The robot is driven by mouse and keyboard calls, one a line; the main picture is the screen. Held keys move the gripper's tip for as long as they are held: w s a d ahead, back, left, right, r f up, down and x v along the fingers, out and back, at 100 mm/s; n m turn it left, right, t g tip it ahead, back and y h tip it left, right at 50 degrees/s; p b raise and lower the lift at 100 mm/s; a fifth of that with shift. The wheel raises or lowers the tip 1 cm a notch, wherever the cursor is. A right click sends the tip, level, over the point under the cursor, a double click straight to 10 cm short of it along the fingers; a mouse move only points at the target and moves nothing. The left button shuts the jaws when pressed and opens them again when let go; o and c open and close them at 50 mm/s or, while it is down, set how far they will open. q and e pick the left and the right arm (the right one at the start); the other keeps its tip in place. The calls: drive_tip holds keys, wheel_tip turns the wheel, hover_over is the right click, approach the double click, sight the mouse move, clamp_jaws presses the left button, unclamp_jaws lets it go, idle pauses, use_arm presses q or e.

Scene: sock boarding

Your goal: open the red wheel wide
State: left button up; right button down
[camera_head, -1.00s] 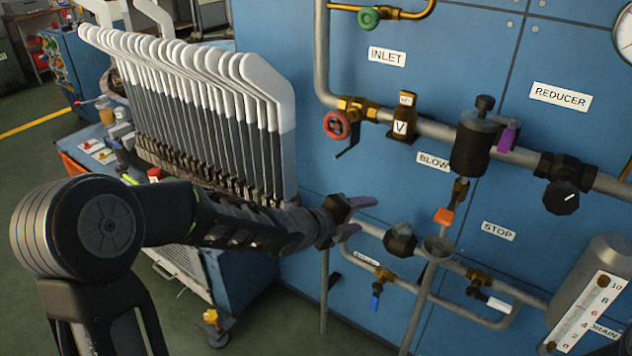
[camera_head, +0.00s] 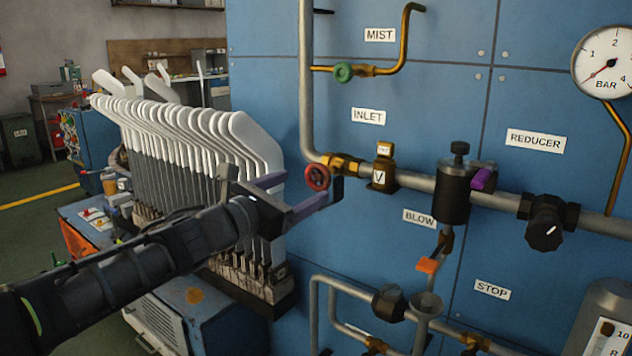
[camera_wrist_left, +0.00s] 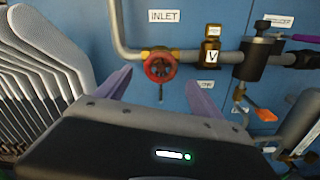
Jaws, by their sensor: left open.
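The red wheel (camera_head: 317,177) is a small handwheel on a brass valve (camera_head: 343,164) in the grey pipe, below the INLET label (camera_head: 368,116). My left gripper (camera_head: 300,192) is open, its purple-tipped fingers pointing at the wheel from the left. In the left wrist view the red wheel (camera_wrist_left: 160,67) shows beyond and between the two open fingers (camera_wrist_left: 160,88), apparently not gripped. In the head view one finger overlaps the area beside the wheel; I cannot tell if it touches. My right gripper is not in view.
A rack of white sock boards (camera_head: 190,140) stands left of the gripper, close to my left arm. A green wheel (camera_head: 344,72) is above. A black reducer (camera_head: 455,190), black knob (camera_head: 545,225) and pressure gauge (camera_head: 606,62) are to the right. Lower pipes run below.

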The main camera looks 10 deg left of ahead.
sight(315, 180)
use_arm(q)
drive_tip(key=x, duration=0.6)
drive_tip(key=shift+w, duration=0.15)
drive_tip(key=c, duration=1.4)
